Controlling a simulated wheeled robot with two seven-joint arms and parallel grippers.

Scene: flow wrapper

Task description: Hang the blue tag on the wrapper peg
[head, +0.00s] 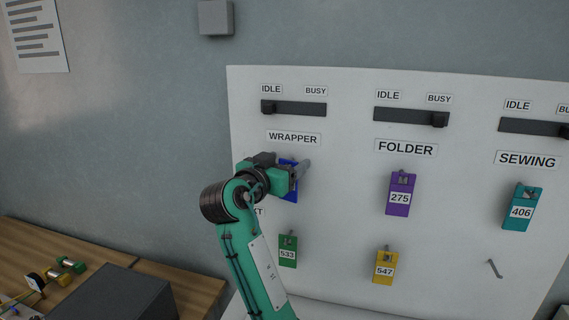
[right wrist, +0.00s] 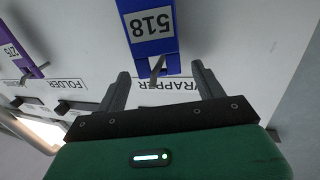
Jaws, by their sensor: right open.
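The blue tag (right wrist: 148,48), marked 518, is against the white board under the WRAPPER label (head: 293,138). In the head view the tag (head: 290,194) is mostly hidden behind my right gripper (head: 302,172). In the right wrist view, upside down, the wrapper peg (right wrist: 157,69) shows at the tag's top end and seems to pass through its hole. My right gripper (right wrist: 160,74) is open. Its two fingers stand apart, one on each side of the tag's top end, with gaps and no clear contact. My left gripper is not in view.
Purple (head: 401,180) and teal (head: 522,193) tags hang under FOLDER and SEWING. Green (head: 288,256) and yellow (head: 386,257) tags hang lower. A bare peg (head: 494,268) is at lower right. Dark sliders (head: 293,108) run above the labels. A dark box (head: 110,295) is at lower left.

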